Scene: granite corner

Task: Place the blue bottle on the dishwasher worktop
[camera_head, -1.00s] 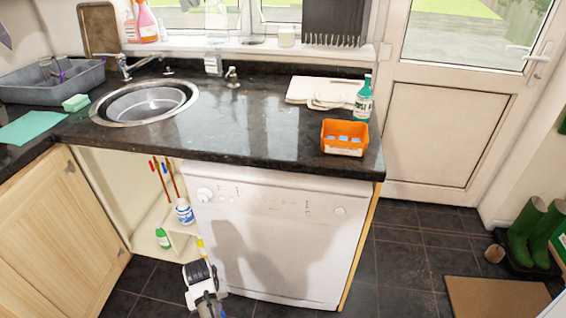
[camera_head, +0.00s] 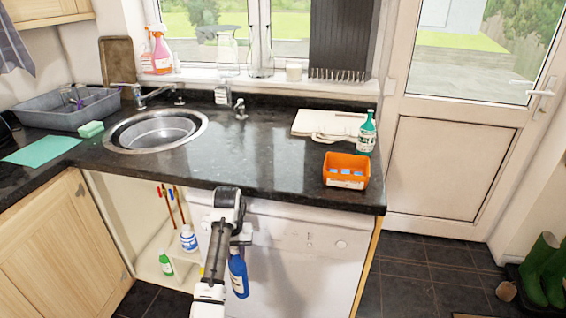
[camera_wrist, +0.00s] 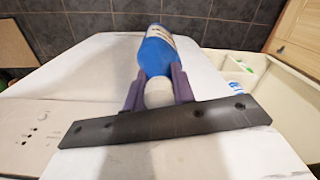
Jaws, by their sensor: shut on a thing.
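The blue bottle (camera_head: 238,274) hangs in my gripper (camera_head: 241,240) in front of the white dishwasher (camera_head: 300,255), below the level of the worktop. In the wrist view, my gripper's purple fingers (camera_wrist: 158,92) are shut around the bottle's neck, and the blue body (camera_wrist: 156,52) with a pale label extends beyond them. The bottle looks roughly upright in the head view. The dark granite worktop (camera_head: 270,172) above the dishwasher has a clear stretch between the sink and the orange tub.
On the worktop's right stand an orange tub (camera_head: 346,172), a green bottle (camera_head: 367,134) and pale boards (camera_head: 325,123). The round sink (camera_head: 155,133) is at left. An open cupboard (camera_head: 150,225) holds a white-blue container (camera_head: 188,238) and a small green bottle (camera_head: 166,263).

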